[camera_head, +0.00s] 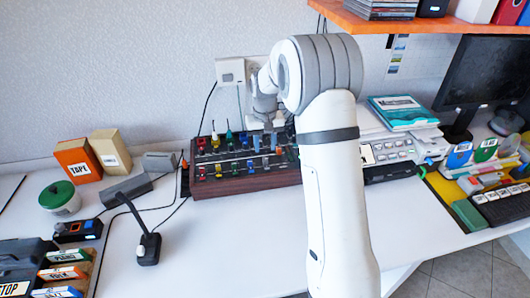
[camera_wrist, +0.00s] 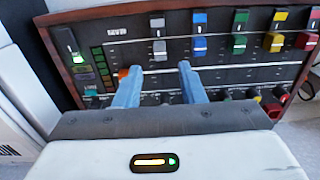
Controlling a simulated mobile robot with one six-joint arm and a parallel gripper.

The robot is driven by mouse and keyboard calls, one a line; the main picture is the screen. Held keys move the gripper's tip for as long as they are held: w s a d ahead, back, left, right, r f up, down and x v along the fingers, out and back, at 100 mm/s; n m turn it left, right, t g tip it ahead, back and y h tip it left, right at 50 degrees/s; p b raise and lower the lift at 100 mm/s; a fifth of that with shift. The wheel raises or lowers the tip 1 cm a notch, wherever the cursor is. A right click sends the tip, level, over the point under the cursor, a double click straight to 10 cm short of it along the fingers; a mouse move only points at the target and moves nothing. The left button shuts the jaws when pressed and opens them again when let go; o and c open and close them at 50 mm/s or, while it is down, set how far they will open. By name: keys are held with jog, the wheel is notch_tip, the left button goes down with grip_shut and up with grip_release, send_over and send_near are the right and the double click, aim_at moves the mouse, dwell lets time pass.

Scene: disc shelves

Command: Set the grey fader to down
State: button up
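The fader panel (camera_head: 240,182) is a dark board with a brown wooden frame on the table. It also fills the upper wrist view (camera_wrist: 120,52). There a grey fader column has one grey block (camera_wrist: 158,22) near the top and another (camera_wrist: 159,48) just below it. My gripper (camera_wrist: 158,68) has two blue fingers spread apart, with nothing held between them. The fingertips are just below the lower grey block in the picture, one on each side of its column. I cannot tell whether they touch the panel. In the head view, my arm partly covers the panel's right side.
The front table is fairly clear.

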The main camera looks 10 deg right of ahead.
aim_at(265, 158)
jog(key=shift+r, duration=1.55)
jog(key=shift+s+r, duration=0.15)
jog(key=s+r+t+p, duration=0.1)
jog(key=s+r, duration=0.4)
jog(key=s, duration=0.3)
jog(key=s+r+p, duration=0.1)
jog(key=s+r, duration=0.4)
jog(key=s, duration=0.2)
jog(key=s+d+t, duration=0.1)
jog(key=s, duration=1.6)
jog(key=shift+d+r+t+p, duration=0.15)
jog(key=shift+r+t+p, duration=0.2)
jog(key=shift+p, duration=0.1)
